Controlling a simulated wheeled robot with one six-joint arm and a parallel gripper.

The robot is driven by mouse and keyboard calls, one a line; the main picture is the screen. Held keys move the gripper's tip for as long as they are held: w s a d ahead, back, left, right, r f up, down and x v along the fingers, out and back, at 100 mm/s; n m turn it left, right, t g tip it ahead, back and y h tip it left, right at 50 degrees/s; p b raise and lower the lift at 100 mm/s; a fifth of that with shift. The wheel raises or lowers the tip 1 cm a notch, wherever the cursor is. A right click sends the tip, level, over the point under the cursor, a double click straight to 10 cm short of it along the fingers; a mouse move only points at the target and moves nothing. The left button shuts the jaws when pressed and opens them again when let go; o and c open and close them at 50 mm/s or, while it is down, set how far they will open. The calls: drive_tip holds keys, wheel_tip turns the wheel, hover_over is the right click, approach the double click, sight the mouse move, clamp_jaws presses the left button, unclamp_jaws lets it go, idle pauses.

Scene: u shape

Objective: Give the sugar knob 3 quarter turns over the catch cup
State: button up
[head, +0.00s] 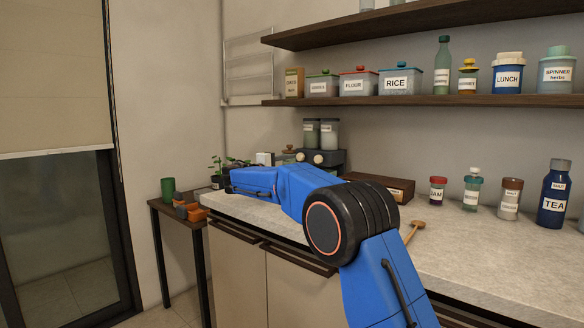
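A dark dispenser (330,157) stands at the far left end of the counter. Two clear canisters stand on it, a left one (311,133) and a right one (329,134). Their labels are too small to read, so I cannot tell which is sugar. Two small cream round knobs, a left one (300,157) and a right one (318,158), show on its front. The knobs' turn positions cannot be read. I cannot make out the catch cup; my blue arm covers the area below the knobs. My arm reaches left across the counter, and my gripper does not show.
A brown wooden box (383,186) lies right of my arm, near a wooden spoon (413,230). A jam jar (437,190), other jars and a blue tea bottle (553,197) stand to the right. A potted plant (219,172) is at the left end. Shelves hang above.

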drive_tip(key=m, duration=1.8)
approach(317, 159)
drive_tip(key=x, duration=0.9)
drive_tip(key=c, duration=1)
